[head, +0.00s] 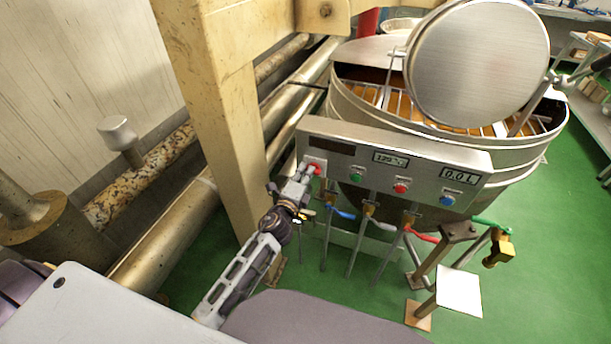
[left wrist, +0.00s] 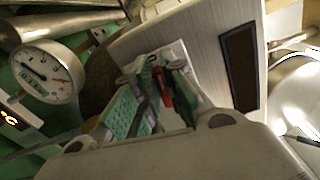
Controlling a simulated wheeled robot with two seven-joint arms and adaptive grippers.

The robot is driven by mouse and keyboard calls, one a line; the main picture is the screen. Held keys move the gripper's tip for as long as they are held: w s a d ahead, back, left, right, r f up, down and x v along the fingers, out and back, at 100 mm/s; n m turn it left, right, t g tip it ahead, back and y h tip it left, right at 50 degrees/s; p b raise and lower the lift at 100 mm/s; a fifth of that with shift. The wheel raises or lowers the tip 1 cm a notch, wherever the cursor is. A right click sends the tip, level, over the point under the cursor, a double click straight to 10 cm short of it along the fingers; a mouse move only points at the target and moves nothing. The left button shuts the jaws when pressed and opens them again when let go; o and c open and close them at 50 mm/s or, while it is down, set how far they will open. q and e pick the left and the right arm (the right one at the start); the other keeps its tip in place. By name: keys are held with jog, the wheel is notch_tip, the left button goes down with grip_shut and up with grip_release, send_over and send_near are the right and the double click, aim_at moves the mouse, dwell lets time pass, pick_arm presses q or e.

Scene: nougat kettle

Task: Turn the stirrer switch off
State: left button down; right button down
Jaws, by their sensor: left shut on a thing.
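The grey control panel (head: 340,140) stands tilted in front of the kettle. A red switch (head: 317,170) sits at its left end on a pale plate, and it also shows in the left wrist view (left wrist: 165,92). I take it to be the stirrer switch, as I can read no label. My left gripper (head: 308,172) is at this switch, with its green-padded fingers (left wrist: 155,85) shut on the red lever. The fingers hide part of the lever, so its on or off position is unclear. My right gripper is in neither view.
Green (head: 356,177), red (head: 401,188) and blue (head: 447,200) buttons line the panel, with two displays above. The kettle (head: 372,70) has its round lid (head: 480,62) raised. A dial gauge (left wrist: 47,75) is nearby.

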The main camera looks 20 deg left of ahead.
pick_arm(q)
jog(key=shift+f+n, duration=0.25)
jog(key=shift+n, duration=0.85)
jog(key=c, duration=1.5)
grip_release()
jog(key=shift+s, duration=0.2)
jog(key=s, duration=1.1)
jog(key=shift+s+a, duration=0.2)
jog(key=shift+s, duration=0.1)
jog(key=shift+f, duration=0.1)
